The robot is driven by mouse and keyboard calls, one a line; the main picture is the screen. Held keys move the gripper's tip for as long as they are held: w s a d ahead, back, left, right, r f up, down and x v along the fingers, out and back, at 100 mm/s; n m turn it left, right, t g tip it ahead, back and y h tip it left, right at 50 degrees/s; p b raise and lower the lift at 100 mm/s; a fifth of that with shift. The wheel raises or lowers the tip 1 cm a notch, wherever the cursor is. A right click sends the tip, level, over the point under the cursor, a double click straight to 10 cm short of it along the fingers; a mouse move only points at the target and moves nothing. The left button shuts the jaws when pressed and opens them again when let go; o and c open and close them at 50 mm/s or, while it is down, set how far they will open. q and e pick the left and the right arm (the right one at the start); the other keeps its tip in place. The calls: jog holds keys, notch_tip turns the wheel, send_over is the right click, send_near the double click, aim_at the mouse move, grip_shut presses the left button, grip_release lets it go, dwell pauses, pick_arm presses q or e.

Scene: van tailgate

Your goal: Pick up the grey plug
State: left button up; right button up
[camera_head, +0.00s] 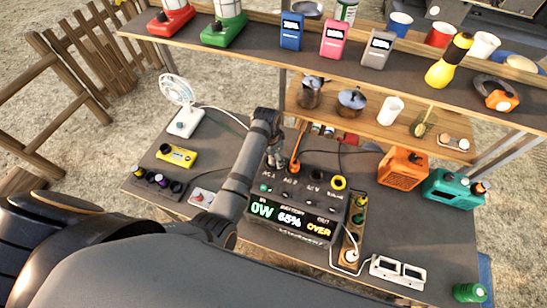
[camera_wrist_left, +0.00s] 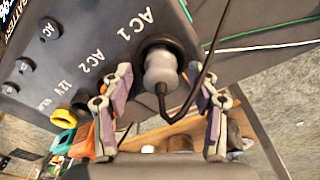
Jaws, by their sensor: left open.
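The grey plug (camera_wrist_left: 160,75) shows in the left wrist view, seated in the socket beside the AC 1 label, with a dark cord leaving it. In the head view I cannot make it out clearly near my left gripper. My left gripper (camera_head: 274,158) is at the back left of the power station (camera_head: 290,222). In the left wrist view its open fingers (camera_wrist_left: 160,88) stand on either side of the plug, with visible gaps. My right gripper is not in view.
An orange plug (camera_head: 295,164) stands close right of my left gripper. A fan (camera_head: 181,105) and yellow device (camera_head: 176,156) are to the left. An orange box (camera_head: 402,169) and teal box (camera_head: 452,189) are to the right. A shelf (camera_head: 340,62) with several items spans the back.

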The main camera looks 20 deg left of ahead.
pick_arm(q)
jog(key=shift+w+f, duration=0.1)
jog(key=shift+f, duration=0.05)
jog(key=c, duration=1.3)
jog(key=shift+o, duration=0.2)
